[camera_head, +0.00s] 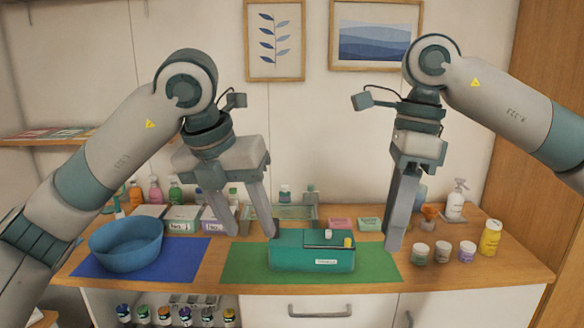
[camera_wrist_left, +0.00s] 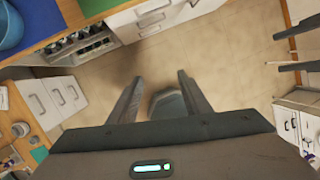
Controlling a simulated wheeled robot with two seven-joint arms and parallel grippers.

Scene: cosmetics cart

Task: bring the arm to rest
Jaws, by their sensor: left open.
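In the left wrist view my left gripper (camera_wrist_left: 160,78) also shows open and empty above the floor. My right gripper (camera_head: 393,245) points down at the right side of the green mat. It is seen edge-on, so its opening is hidden. Both arms are raised and bent.
A teal box (camera_head: 290,259) stands on a green mat (camera_head: 380,268), with small items at its top. A blue bowl (camera_head: 126,246) stands on a blue mat (camera_head: 190,262). Several jars and a yellow bottle (camera_head: 490,238) stand at the right. Bottles and boxes line the back.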

